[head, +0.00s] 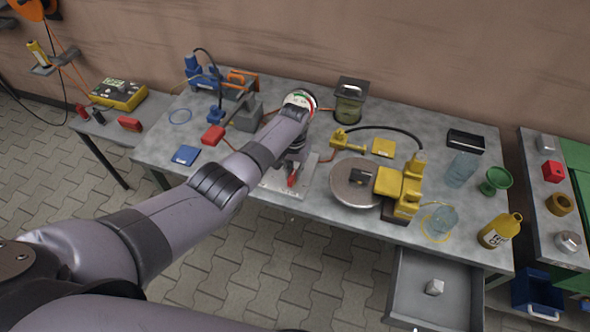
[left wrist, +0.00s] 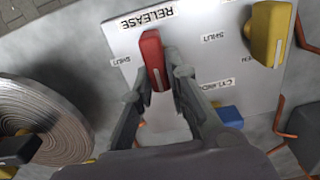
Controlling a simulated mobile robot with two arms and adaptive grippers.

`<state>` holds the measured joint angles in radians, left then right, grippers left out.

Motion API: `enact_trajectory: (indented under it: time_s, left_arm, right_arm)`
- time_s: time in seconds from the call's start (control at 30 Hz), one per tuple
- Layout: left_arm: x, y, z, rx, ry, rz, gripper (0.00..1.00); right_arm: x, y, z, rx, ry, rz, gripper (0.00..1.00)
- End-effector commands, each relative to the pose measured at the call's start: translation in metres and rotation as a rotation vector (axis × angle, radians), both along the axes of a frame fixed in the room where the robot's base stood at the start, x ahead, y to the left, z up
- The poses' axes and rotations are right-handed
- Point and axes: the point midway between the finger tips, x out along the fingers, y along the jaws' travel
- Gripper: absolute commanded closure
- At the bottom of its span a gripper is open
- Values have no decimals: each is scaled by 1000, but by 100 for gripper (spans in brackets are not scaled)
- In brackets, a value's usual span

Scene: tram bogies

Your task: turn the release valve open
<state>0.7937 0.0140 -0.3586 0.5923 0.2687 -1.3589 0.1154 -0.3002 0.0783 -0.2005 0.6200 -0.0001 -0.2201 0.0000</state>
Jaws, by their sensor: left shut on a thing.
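The release valve has a red lever handle (left wrist: 154,58) with a white line on it, set on a pale plate (left wrist: 205,88) lettered RELEASE. In the left wrist view my left gripper (left wrist: 158,84) has its fingers on either side of the handle, shut on it. The handle points roughly up and down there. A SHUT label shows left of it; its OPEN label cannot be made out. In the head view the red handle (head: 292,178) shows below my left gripper (head: 296,164), at the bench's front. My right gripper is not in view.
A yellow handle (left wrist: 269,36) and a blue handle (left wrist: 228,117) sit on the same plate. A round grey disc (head: 354,183) and a yellow tool (head: 401,187) stand to the right. A drawer (head: 410,285) hangs open below the bench.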

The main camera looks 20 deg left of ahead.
Motion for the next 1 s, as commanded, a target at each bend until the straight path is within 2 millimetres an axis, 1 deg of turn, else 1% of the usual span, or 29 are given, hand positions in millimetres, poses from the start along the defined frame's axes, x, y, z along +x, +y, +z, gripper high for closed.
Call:
enact_trajectory:
  time_s: [0.27,0.67,0.7,0.97,1.0]
  left_arm:
    - [1,1,1,0,-3,53,100]
    - [1,1,1,-1,-3,58,100]
    - [1,1,1,-1,-3,58,82]
    - [1,1,0,0,-2,56,65]
    - [1,1,0,0,-1,56,65]
  right_arm:
    - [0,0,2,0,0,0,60]
    - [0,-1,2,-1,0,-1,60]
    - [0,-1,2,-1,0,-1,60]
    - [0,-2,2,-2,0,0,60]
    - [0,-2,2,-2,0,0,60]
